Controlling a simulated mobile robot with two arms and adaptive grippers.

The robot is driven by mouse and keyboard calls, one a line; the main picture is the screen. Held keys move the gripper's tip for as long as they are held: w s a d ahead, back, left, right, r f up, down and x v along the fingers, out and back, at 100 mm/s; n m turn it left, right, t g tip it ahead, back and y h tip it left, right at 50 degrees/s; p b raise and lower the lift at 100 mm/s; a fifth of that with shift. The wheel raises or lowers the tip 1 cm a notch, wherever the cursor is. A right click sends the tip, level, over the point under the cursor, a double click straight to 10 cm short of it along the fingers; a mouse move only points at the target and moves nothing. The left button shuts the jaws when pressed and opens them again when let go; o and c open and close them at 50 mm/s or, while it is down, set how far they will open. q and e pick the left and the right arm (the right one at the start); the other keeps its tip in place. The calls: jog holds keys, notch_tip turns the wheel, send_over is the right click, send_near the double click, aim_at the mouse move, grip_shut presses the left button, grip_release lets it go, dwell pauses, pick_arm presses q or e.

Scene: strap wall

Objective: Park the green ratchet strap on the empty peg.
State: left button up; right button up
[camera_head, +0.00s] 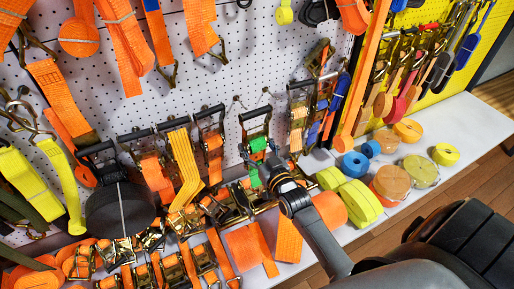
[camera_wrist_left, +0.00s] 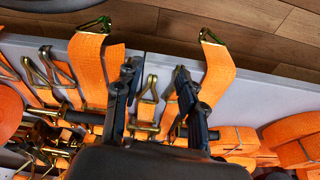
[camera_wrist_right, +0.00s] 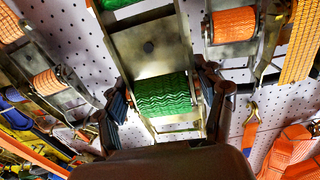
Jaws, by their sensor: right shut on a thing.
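The green ratchet strap (camera_head: 257,145) is upright in front of the white pegboard, its black handle bar at the top. My right gripper (camera_head: 274,172) is shut on its lower part. In the right wrist view, the fingers (camera_wrist_right: 165,88) lie on both sides of the metal ratchet frame, with green webbing (camera_wrist_right: 162,95) wound between. My left gripper (camera_wrist_left: 156,78) is open and empty in the left wrist view, above orange straps and metal hooks; I cannot make it out in the head view. Small hooks (camera_head: 239,99) show just above the green strap; I cannot tell which is the empty peg.
Orange ratchet straps (camera_head: 211,140) hang left of the green one, and another ratchet (camera_head: 299,115) hangs close on its right. The white shelf (camera_head: 465,120) below holds buckles and several strap rolls (camera_head: 360,203). A yellow tool board (camera_head: 430,40) is at the right.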

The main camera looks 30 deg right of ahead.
jog(key=shift+w+r, duration=0.15)
jog(key=shift+w, duration=0.1)
jog(key=shift+w+b, duration=0.45)
jog(key=w+b, duration=0.1)
jog(key=w, duration=0.1)
jog(key=w+b, duration=0.2)
jog(key=w+f+b, duration=0.1)
jog(key=w, duration=0.1)
jog(key=shift+w+d+b, duration=0.2)
jog(key=shift+d+b, duration=0.05)
jog(key=shift+b, duration=0.15)
jog(key=shift+w+f, duration=0.15)
jog(key=shift+w, duration=0.15)
pick_arm(q)
notch_tip(320, 180, up, 17)
jog(key=t, duration=0.1)
jog(key=shift+a+f, duration=0.15)
jog(key=shift+f, duration=0.05)
pick_arm(e)
jog(key=shift+w+f, duration=0.15)
jog(key=shift+f, duration=0.05)
dwell(0.7)
